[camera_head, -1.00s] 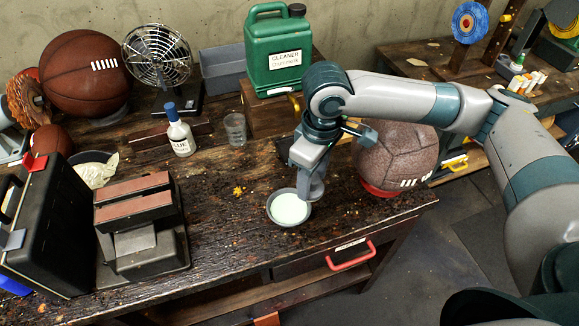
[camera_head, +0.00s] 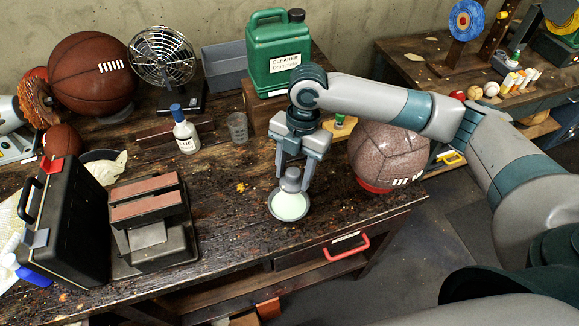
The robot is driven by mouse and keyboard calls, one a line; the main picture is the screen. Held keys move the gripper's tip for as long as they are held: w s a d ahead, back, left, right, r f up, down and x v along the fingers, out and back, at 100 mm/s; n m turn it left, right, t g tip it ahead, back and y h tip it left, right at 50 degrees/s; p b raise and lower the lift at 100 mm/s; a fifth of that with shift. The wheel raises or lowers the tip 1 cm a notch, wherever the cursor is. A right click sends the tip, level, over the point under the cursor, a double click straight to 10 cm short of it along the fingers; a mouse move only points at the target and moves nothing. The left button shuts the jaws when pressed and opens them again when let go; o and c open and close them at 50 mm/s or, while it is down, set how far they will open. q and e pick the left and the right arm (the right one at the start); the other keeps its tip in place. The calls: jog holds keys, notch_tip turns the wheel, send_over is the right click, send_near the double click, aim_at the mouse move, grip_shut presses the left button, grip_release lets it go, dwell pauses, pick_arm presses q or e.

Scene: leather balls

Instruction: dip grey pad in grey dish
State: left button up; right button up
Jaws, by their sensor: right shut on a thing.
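The grey dish (camera_head: 275,213) stands on the dark wooden bench near its front edge and holds a pale green liquid. My right gripper (camera_head: 292,182) points down over the back of the dish. Its two fingers are shut on a rounded grey pad (camera_head: 291,184). The pad hides the back part of the dish. I cannot tell whether its underside touches the liquid. My left gripper is not in view.
A brown leather ball (camera_head: 388,152) on a red ring stands right of the dish. A glue bottle (camera_head: 185,135), a clear cup (camera_head: 237,127) and a green cleaner jug (camera_head: 275,55) stand behind. A sanding-block stand (camera_head: 150,235) is at left; bench between is clear.

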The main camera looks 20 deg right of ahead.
aim_at(289, 180)
jog(key=n, duration=0.2)
jog(key=n+p, duration=0.1)
jog(key=n, duration=0.1)
jog(key=shift+w+a+g, duration=0.2)
jog(key=shift+a+g, duration=0.15)
jog(key=shift+g, duration=0.05)
jog(key=shift+a+f+n+h+p, duration=0.1)
jog(key=shift+f+n+h+p, duration=0.15)
jog(key=shift+n, duration=0.65)
jog(key=shift+f, duration=0.1)
notch_tip(289, 180, down, 5)
jog(key=b, duration=0.4)
jog(key=shift+r, duration=0.2)
jog(key=shift+f+b, duration=0.85)
jog(key=shift+f, duration=0.9)
jog(key=shift+r, duration=0.15)
jog(key=shift+r+p, duration=2.5)
jog(key=shift+r, duration=0.15)
